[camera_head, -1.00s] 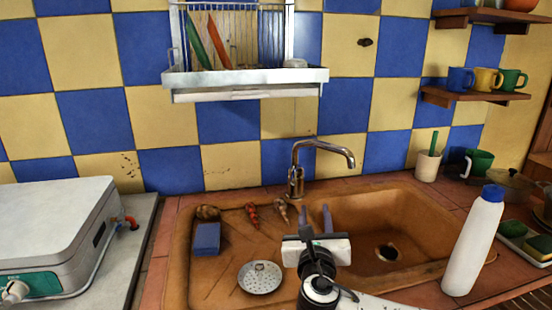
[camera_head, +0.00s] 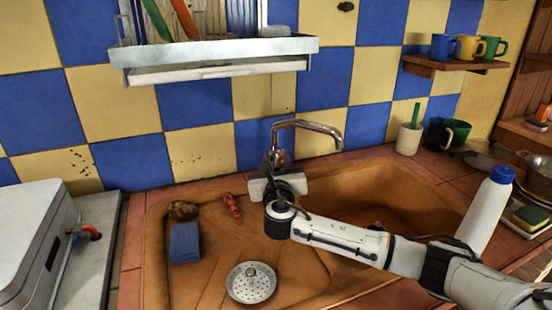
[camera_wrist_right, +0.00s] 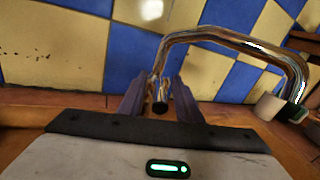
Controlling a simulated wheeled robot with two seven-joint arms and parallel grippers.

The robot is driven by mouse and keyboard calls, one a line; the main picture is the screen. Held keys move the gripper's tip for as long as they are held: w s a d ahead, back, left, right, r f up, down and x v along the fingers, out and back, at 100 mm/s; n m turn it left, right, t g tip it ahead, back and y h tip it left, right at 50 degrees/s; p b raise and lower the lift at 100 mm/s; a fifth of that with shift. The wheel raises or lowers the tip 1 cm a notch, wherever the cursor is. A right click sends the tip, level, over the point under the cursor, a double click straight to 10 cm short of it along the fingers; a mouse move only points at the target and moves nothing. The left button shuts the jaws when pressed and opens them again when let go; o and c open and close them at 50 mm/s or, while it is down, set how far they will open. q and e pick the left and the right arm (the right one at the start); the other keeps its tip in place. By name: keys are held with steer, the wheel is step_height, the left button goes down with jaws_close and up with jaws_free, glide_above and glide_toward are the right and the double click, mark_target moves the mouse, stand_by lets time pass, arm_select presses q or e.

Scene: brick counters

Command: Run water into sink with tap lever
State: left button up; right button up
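The chrome tap (camera_head: 318,127) stands at the back of the brown sink (camera_head: 372,182), its curved spout pointing right over the basin. In the right wrist view the tap's spout (camera_wrist_right: 238,40) arches to the right. My right gripper (camera_head: 276,164) is at the tap's base, hiding its lower part in the head view. In the wrist view the purple fingers (camera_wrist_right: 160,92) stand apart, one on each side of a short tap part with a dark round end (camera_wrist_right: 160,106), likely the lever. Firm contact cannot be seen. No running water shows. My left gripper is not in view.
A dish rack (camera_head: 215,62) hangs on the wall above the tap. A blue sponge (camera_head: 185,243) and a round strainer (camera_head: 251,283) lie on the drainboard. A white bottle (camera_head: 484,212) stands right of the sink, near my right arm. A mug shelf (camera_head: 455,65) is at the upper right.

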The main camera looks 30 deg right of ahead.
steer(key=shift+w+d, duration=0.2)
steer(key=shift+w, duration=0.1)
jaws_close()
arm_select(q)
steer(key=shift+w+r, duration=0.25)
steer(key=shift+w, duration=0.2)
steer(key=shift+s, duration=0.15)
arm_select(e)
steer(key=shift+w, duration=0.1)
